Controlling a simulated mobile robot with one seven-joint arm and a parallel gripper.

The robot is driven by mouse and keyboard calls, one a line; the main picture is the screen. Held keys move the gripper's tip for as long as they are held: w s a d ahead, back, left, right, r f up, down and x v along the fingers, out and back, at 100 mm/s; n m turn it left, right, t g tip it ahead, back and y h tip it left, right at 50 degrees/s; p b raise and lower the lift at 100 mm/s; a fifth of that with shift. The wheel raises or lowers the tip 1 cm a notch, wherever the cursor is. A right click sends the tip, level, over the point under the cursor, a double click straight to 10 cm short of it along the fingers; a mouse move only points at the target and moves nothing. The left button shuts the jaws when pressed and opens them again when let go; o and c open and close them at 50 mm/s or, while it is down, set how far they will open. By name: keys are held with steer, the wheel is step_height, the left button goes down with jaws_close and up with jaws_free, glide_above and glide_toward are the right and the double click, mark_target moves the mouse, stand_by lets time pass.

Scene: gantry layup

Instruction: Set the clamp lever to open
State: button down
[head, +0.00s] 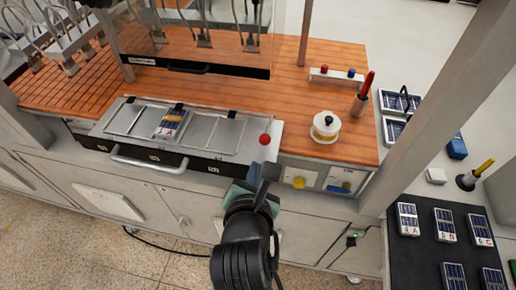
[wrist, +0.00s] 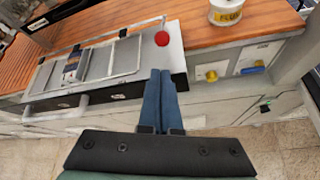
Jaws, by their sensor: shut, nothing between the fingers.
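The clamp lever shows as a red ball knob (head: 265,139) at the right end of the grey layup tray (head: 230,136); its arm is hard to make out. The knob also shows in the wrist view (wrist: 162,38), just beyond my fingertips. My gripper (head: 264,172) is in front of the bench, close below the knob in the head view. In the wrist view my gripper (wrist: 161,73) has its two blue fingers together with nothing between them. A solar cell piece marked A (head: 172,124) lies in the tray.
A spool of flux (head: 325,128) and a red-handled tool in a holder (head: 363,94) stand on the wooden bench right of the tray. A silver handle (head: 148,164) sticks out at the front. A grey post (head: 435,105) rises at right, beside a black mat (head: 427,255) with several cells.

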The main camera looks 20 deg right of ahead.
mark_target(258, 160)
steer(key=p+x, duration=0.2)
steer(key=x, duration=0.7)
steer(key=shift+w, duration=0.25)
steer(key=shift+w, duration=0.15)
